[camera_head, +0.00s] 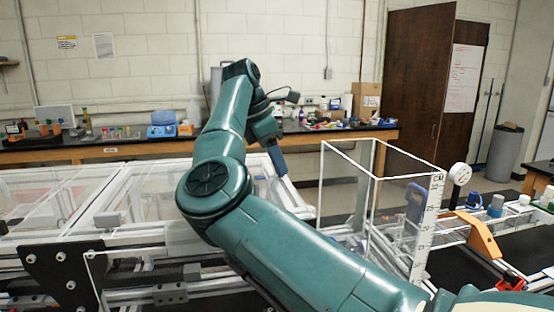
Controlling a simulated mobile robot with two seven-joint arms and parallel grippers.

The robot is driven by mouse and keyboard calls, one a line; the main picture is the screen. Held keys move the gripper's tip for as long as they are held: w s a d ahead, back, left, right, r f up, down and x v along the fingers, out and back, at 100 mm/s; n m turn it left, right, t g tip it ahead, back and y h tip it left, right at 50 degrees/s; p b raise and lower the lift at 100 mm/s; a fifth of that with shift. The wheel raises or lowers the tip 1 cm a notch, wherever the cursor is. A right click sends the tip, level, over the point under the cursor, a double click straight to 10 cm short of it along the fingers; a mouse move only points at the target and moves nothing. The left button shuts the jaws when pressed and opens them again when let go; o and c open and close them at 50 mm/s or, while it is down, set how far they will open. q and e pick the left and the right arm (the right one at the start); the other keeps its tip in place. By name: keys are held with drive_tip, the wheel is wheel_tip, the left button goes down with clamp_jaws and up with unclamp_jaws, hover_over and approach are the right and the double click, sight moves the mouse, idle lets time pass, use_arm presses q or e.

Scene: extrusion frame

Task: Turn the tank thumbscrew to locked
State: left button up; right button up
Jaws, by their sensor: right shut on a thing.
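My right arm reaches in from the bottom right, bends at a large elbow, and points its wrist down beyond it. My right gripper (281,168) is small and partly blurred in the picture. It is at the right end of the long clear-covered tank (140,168), shut on a small part there. That part seems to be the tank thumbscrew, but the fingers hide it, so its turn and lock position cannot be seen. My left gripper is not in view.
A tall clear box (345,190) with a ruler edge stands right of my gripper. Right of it are a round dial (460,173) and an orange bracket (484,240). A black plate (62,272) is at the lower left. A cluttered wooden bench (130,148) runs along the wall.

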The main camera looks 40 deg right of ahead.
drive_tip(key=shift+m, duration=0.3)
drive_tip(key=o, duration=1)
drive_tip(key=shift+v, duration=3.85)
drive_tip(key=shift+f, duration=0.1)
